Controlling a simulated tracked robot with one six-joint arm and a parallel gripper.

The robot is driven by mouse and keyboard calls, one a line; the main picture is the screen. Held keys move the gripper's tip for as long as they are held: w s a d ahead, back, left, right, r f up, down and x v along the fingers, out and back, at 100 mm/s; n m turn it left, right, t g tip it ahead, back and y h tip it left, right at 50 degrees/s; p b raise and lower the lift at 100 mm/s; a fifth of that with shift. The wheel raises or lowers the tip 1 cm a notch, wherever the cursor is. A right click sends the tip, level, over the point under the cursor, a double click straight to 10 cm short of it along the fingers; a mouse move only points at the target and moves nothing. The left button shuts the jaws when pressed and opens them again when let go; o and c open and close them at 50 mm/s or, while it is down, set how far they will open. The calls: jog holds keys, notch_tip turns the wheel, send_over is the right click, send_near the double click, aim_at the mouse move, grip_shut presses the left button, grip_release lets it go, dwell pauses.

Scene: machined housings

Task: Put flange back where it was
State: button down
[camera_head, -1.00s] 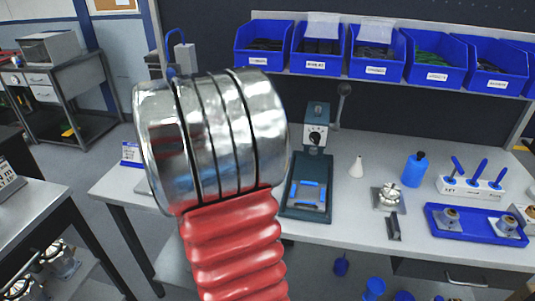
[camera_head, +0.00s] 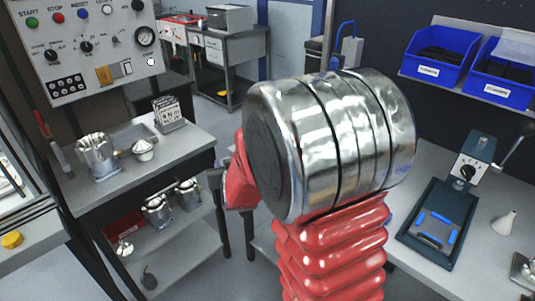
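I cannot make out for sure which part is the flange. A metal housing (camera_head: 97,157) stands upright on the left cart, and a small pale, round-topped part (camera_head: 143,150) sits to its right. More metal housings (camera_head: 158,212) stand on the cart's lower shelf. My arm, with a big metal joint and red bellows, fills the middle of the view. A small grey piece at the arm's far end shows left of the joint, in front of the cart's right edge. My gripper's fingers cannot be made out, nor anything held in them.
The left cart (camera_head: 185,137) also bears a card stand (camera_head: 169,113). A control panel (camera_head: 95,45) rises behind it. A machine with a yellow button (camera_head: 12,240) is at the far left. The bench with a press (camera_head: 445,215) and blue bins (camera_head: 440,52) is at right.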

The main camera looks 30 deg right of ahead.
jog(key=a+f+n+y, duration=0.2)
jog(key=a+n+y, duration=0.1)
jog(key=a, duration=1)
jog(key=shift+w+t+y, duration=0.2)
jog(key=shift+t+y, duration=0.2)
jog(key=shift+y, duration=0.1)
jog(key=shift+s+a, duration=0.1)
jog(key=shift+a, duration=0.05)
